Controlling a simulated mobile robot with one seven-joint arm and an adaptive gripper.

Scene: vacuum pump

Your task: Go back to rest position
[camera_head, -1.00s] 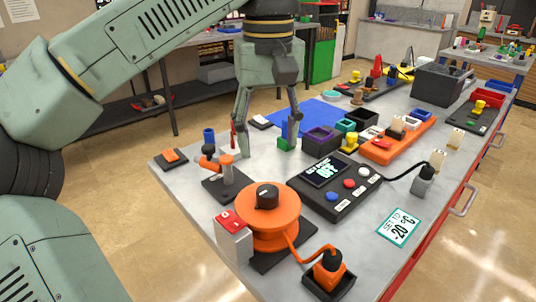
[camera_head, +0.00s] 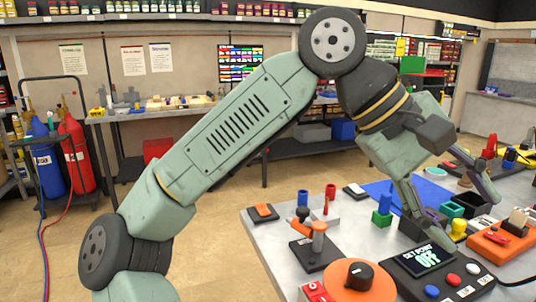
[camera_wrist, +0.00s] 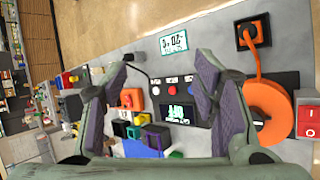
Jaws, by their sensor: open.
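My gripper (camera_head: 446,197) is open and empty above the work table (camera_head: 268,228), with its two fingers spread wide. In the wrist view my gripper (camera_wrist: 150,90) looks down on the table, with a black control box (camera_wrist: 178,112) and its display between the fingers. The control box also shows in the head view (camera_head: 425,262), partly below one finger. The orange round pump part (camera_head: 362,284) with a black knob sits at the front.
Gas cylinders (camera_head: 76,150) stand far left.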

